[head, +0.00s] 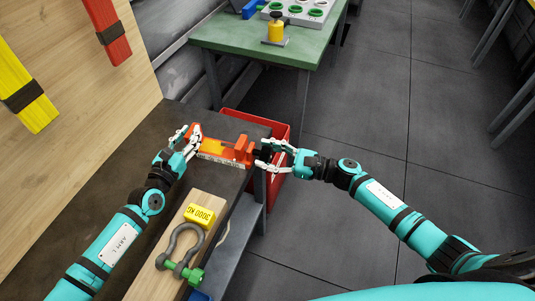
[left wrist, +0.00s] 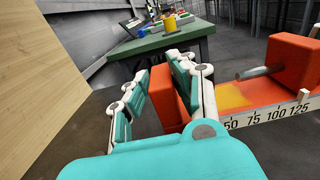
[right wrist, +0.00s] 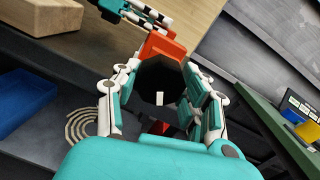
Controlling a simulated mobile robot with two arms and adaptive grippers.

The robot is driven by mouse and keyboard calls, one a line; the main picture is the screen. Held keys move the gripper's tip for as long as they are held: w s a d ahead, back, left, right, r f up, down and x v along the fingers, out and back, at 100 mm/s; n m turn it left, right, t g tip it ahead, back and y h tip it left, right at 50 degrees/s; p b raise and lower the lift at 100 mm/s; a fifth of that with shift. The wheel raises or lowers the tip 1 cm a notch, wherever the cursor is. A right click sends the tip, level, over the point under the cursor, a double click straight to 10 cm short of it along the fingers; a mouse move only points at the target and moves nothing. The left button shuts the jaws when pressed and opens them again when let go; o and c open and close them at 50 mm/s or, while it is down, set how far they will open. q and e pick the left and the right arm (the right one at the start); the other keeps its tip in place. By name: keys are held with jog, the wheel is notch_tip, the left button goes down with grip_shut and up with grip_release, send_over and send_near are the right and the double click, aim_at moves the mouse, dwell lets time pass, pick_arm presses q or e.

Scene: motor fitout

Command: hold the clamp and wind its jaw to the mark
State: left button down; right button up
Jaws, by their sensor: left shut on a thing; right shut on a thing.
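An orange clamp (head: 229,150) lies across the dark bench top, with a numbered scale (left wrist: 268,115) along its side in the left wrist view. My left gripper (head: 189,138) is shut on the clamp's fixed end block (left wrist: 168,97) at its left end. The movable jaw (left wrist: 294,62) stands apart from that block, with a grey rod between them. My right gripper (head: 268,155) is shut on the black knob (right wrist: 160,82) at the clamp's right end, past the bench edge. A small white mark shows on the knob. The clamp's far side is hidden.
A wooden block (head: 190,215) with a shackle (head: 180,250) and a yellow 3000 KG tag lies on the near bench. A red bin (head: 278,135) stands beyond the bench's right edge. A green table (head: 255,43) holds a yellow weight. Open floor lies right.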

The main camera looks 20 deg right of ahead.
jog(key=m, duration=0.8)
jog(key=shift+m, duration=0.3)
jog(key=m, duration=0.4)
jog(key=shift+m, duration=0.3)
jog(key=m, duration=0.4)
jog(key=shift+m, duration=0.3)
jog(key=m, duration=0.4)
jog(key=shift+d+m, duration=0.1)
jog(key=shift+m, duration=0.2)
jog(key=m, duration=1.3)
jog(key=shift+m, duration=0.3)
jog(key=m, duration=2.9)
jog(key=shift+s, duration=0.1)
jog(key=m, duration=0.3)
jog(key=shift+s+a+m+y, duration=0.15)
jog(key=shift+a+m, duration=0.15)
jog(key=shift+m, duration=0.55)
jog(key=shift+a+m+y, duration=0.15)
jog(key=shift+a+m, duration=0.15)
jog(key=shift+m, duration=0.55)
